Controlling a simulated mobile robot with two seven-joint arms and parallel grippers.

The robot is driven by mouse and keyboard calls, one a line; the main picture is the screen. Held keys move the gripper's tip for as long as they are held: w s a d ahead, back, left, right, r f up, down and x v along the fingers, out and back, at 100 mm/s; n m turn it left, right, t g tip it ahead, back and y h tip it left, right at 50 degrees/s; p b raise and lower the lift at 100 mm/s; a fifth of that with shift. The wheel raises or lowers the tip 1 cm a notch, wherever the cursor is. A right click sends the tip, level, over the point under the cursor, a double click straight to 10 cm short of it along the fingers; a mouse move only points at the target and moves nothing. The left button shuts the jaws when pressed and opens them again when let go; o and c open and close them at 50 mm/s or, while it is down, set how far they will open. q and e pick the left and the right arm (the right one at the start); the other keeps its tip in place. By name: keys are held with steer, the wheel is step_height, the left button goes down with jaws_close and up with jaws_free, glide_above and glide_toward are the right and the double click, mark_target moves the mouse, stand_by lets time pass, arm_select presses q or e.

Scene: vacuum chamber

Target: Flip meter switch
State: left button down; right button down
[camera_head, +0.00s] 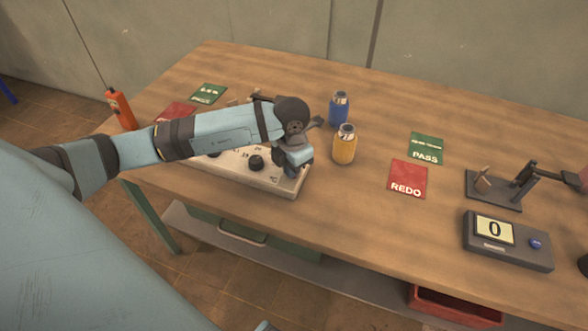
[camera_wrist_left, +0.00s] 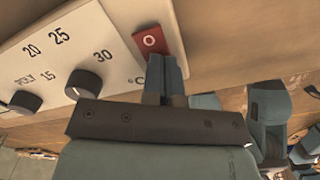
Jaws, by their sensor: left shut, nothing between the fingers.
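The meter (camera_head: 230,168) is a pale panel box lying on the left part of the wooden table, partly hidden by my left arm. A black knob (camera_head: 256,163) shows on it. In the left wrist view its panel (camera_wrist_left: 60,50) carries temperature numbers, a dark knob (camera_wrist_left: 84,84) and a red switch (camera_wrist_left: 151,40) marked with a white circle. My left gripper (camera_head: 293,165) is over the right end of the meter. In the left wrist view the left gripper (camera_wrist_left: 165,62) is shut and empty, its tips at the lower edge of the red switch; I cannot tell whether they touch it.
A yellow bottle (camera_head: 344,146) and a blue bottle (camera_head: 338,108) stand just right of my left gripper. Green PASS (camera_head: 425,148) and red REDO (camera_head: 407,178) cards lie farther right. A display box (camera_head: 507,240) reads 0. An orange bottle (camera_head: 121,109) is at the left edge.

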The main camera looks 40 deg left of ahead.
arm_select(q)
steer(key=shift+f, duration=0.1)
steer(key=shift+r+p, duration=0.55)
steer(key=shift+r, duration=0.25)
steer(key=shift+r+p, duration=1.55)
steer(key=shift+r, duration=1.15)
steer(key=shift+d, duration=0.1)
